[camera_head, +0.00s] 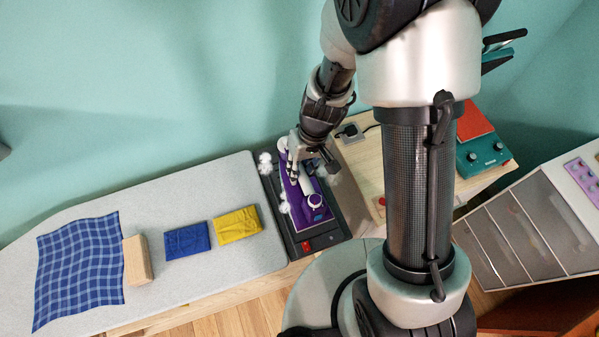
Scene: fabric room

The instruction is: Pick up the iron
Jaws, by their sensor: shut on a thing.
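The iron (313,203) is purple and white and sits over a dark rest tray (332,234) at the right end of the ironing board. My gripper (308,165) reaches down from above onto the iron's upper part and is shut on it. The fingertips are partly hidden by the gripper body. White steam-like puffs show beside the iron. I cannot tell whether the iron touches the tray or is just above it.
The grey ironing board (190,200) holds a blue checked cloth (80,268), a wooden block (137,260), a folded blue cloth (187,241) and a folded yellow cloth (236,225). A wooden table (375,172) with a red and teal device (482,152) stands right. Drawers (520,235) are at far right.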

